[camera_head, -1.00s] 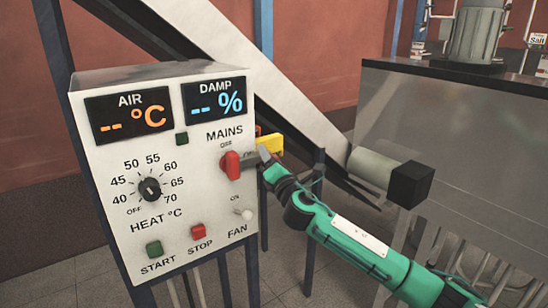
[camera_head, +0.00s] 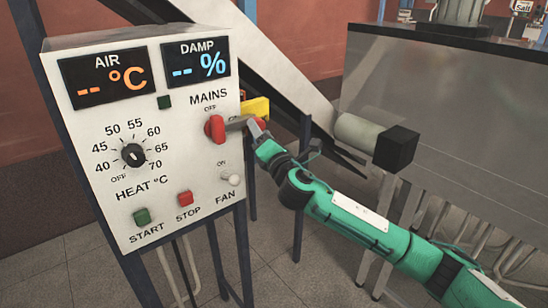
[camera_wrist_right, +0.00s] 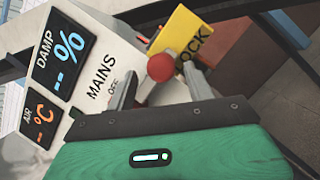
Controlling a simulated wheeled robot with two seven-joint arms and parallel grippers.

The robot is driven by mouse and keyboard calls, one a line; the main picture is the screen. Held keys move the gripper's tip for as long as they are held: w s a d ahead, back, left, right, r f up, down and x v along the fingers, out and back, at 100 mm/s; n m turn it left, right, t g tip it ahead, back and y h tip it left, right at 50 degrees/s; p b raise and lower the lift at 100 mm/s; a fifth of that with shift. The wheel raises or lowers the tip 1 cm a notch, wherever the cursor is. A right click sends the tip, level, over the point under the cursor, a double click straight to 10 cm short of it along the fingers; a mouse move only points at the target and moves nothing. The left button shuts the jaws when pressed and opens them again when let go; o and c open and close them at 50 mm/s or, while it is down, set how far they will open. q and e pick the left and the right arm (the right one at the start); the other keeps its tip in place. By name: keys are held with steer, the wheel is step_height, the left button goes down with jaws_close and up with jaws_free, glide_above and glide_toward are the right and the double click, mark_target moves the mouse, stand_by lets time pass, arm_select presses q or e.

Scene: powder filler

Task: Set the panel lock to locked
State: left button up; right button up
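The control panel (camera_head: 150,160) stands at the left of the head view. A yellow plate (camera_head: 256,108) juts from its right side; the wrist view shows it reading "OCK" (camera_wrist_right: 186,36), the rest of the word hidden. A red ball knob (camera_wrist_right: 160,67) is in front of the plate and also shows in the head view (camera_head: 258,124). My right gripper (camera_wrist_right: 158,75) is open, with a finger on either side of the knob and visible gaps. In the head view my right gripper (camera_head: 249,126) is at the panel's right edge. My left gripper is out of view.
The red MAINS switch (camera_head: 215,129) is close to my right gripper's finger. The heat dial (camera_head: 133,155), START button (camera_head: 141,216), STOP button (camera_head: 185,198) and FAN switch (camera_head: 231,179) are on the panel face. A grey tank (camera_head: 450,120) stands to the right.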

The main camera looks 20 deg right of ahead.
steer(key=b+v, duration=0.2)
steer(key=v, duration=0.6)
steer(key=shift+s+b, duration=0.3)
steer(key=shift+s, duration=0.05)
steer(key=shift+f, duration=0.1)
